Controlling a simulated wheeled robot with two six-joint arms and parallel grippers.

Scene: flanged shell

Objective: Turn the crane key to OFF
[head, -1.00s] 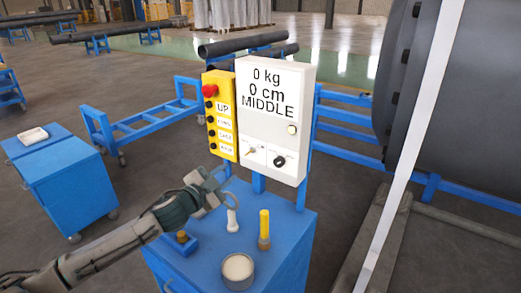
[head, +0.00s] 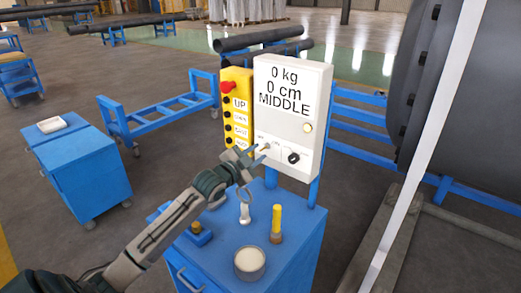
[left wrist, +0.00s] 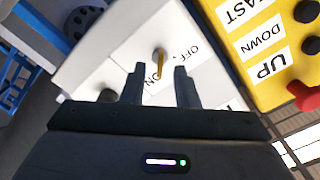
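The crane key (head: 265,148) is a small brass-coloured piece low on the white control box (head: 308,85). In the left wrist view the key (left wrist: 160,65) stands out from the white panel, with printed OFF and ON labels beside it. My left gripper (head: 254,154) is right in front of the key in the head view. In the left wrist view the gripper's two dark fingers (left wrist: 158,76) are apart, with the key in the gap between their tips. Neither finger visibly touches it. My right gripper is not in view.
A black knob (head: 293,158) sits right of the key. A yellow button panel (head: 237,105) with a red button adjoins the box. Below, a blue cabinet (head: 290,240) bears a round tin (head: 249,264), a yellow-handled tool (head: 277,222) and a white-topped post (head: 244,213).

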